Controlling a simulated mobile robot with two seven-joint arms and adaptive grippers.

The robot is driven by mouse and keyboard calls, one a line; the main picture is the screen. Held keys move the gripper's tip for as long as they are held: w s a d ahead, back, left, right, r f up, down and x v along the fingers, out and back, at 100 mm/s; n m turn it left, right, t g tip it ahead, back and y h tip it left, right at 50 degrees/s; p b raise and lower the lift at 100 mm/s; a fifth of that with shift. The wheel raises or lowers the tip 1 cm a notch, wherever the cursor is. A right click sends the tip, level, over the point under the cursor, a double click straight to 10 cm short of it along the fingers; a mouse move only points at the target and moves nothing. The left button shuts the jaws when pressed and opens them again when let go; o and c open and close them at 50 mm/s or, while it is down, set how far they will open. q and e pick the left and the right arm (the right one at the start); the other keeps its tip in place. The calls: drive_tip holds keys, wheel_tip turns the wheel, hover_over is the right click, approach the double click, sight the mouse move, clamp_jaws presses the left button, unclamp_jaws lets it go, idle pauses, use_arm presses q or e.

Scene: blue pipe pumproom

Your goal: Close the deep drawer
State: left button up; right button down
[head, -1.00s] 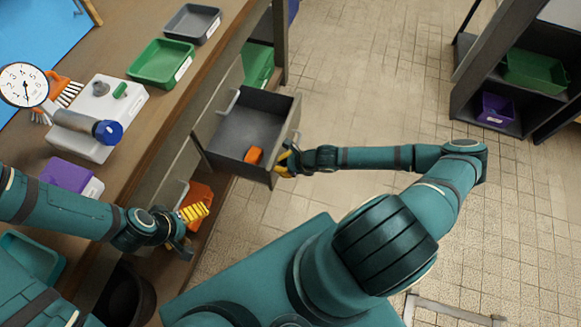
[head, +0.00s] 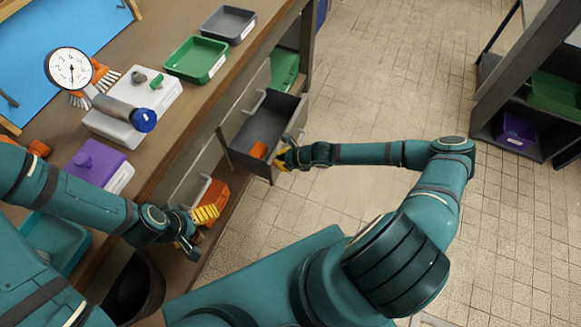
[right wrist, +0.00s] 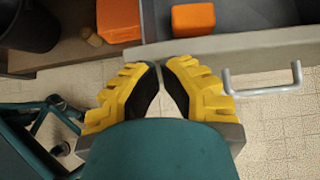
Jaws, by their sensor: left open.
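The deep drawer (head: 268,128) stands partly open from the bench front in the head view, with a grey inside. An orange block (head: 258,150) lies in it; it also shows in the right wrist view (right wrist: 193,19). My right gripper (head: 284,157) is at the drawer's front, near its closer corner. In the right wrist view its yellow fingertips (right wrist: 161,66) are together, at the drawer's front edge (right wrist: 220,45), left of the grey bar handle (right wrist: 264,89). Nothing shows between them; contact cannot be told. My left gripper (head: 192,232) is open and empty beside the bench front.
Green (head: 196,59) and grey (head: 228,24) trays sit on the bench top. The tiled floor right of the drawer is clear up to a dark shelf (head: 490,95).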

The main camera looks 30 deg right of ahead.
drive_tip(key=w+a, duration=0.7)
drive_tip(key=w, duration=0.2)
drive_tip(key=shift+a, duration=0.3)
drive_tip(key=shift+w, duration=0.1)
